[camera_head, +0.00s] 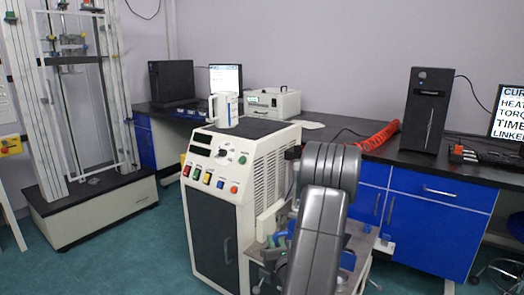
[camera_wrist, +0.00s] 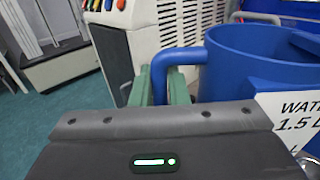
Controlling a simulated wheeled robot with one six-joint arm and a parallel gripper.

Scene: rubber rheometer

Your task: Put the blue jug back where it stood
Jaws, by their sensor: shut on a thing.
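The blue jug (camera_wrist: 245,68) fills the right of the wrist view, with its open rim up and a white label reading "WAT… 1.5 L" on its side. Its handle points left. My gripper (camera_wrist: 160,88) has its green fingers on either side of the handle's outer part, shut on it. The jug looks roughly upright. Its base is hidden by my wrist housing, so I cannot tell whether it touches a surface. In the head view my arm covers most of the gripper area.
The cream rheometer cabinet (camera_head: 217,215) with coloured buttons stands left of my arm, with a white jug (camera_head: 224,110) on top. Behind are a dark-topped bench with blue cupboards (camera_head: 435,222), a black tower (camera_head: 427,108) and a red coiled hose (camera_head: 380,136). Floor is clear at left.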

